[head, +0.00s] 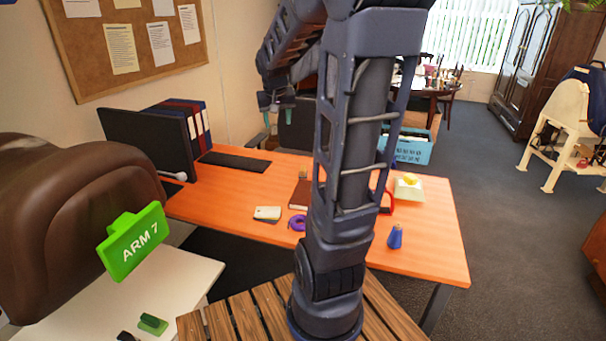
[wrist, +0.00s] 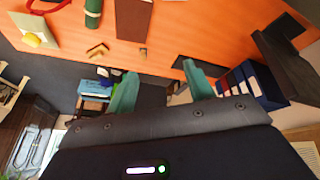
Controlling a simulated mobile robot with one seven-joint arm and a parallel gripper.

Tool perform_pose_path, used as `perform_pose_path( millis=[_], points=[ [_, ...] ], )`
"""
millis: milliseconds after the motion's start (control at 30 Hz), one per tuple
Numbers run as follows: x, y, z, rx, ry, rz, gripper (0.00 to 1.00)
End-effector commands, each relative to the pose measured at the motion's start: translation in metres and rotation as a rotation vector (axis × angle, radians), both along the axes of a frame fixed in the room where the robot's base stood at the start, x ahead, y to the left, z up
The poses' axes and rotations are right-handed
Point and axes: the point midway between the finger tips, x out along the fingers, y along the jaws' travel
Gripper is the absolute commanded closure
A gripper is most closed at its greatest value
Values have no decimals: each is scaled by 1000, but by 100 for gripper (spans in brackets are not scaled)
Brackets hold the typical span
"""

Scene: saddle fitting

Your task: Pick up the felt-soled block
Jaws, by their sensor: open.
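My gripper (head: 277,101) is raised above the far side of the orange desk, partly behind my own arm. Its two teal fingers also show in the wrist view (wrist: 158,76), spread apart with nothing between them. A small green block (head: 152,324) with a raised part lies on the white table at the bottom left, far from my gripper. A dark piece (head: 126,336) beside it is cut off by the picture's edge. I cannot see a felt sole clearly on either, so I cannot tell for sure which is the felt-soled block.
A green "ARM 7" sign (head: 134,241) and a brown leather saddle (head: 75,215) stand by the white table. A blue crate (head: 412,150) stands beyond.

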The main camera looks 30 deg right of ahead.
Motion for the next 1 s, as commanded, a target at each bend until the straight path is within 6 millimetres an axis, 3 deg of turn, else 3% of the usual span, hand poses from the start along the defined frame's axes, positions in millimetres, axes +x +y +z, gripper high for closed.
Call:
perform_pose_path(
  millis=[200,567,1000],
  points=[
    [61,-30,-26,-7,5,-51,47],
    [151,-87,-88,-4,3,-132,47],
    [239,-163,-197,24,-5,-223,47]
  ],
)
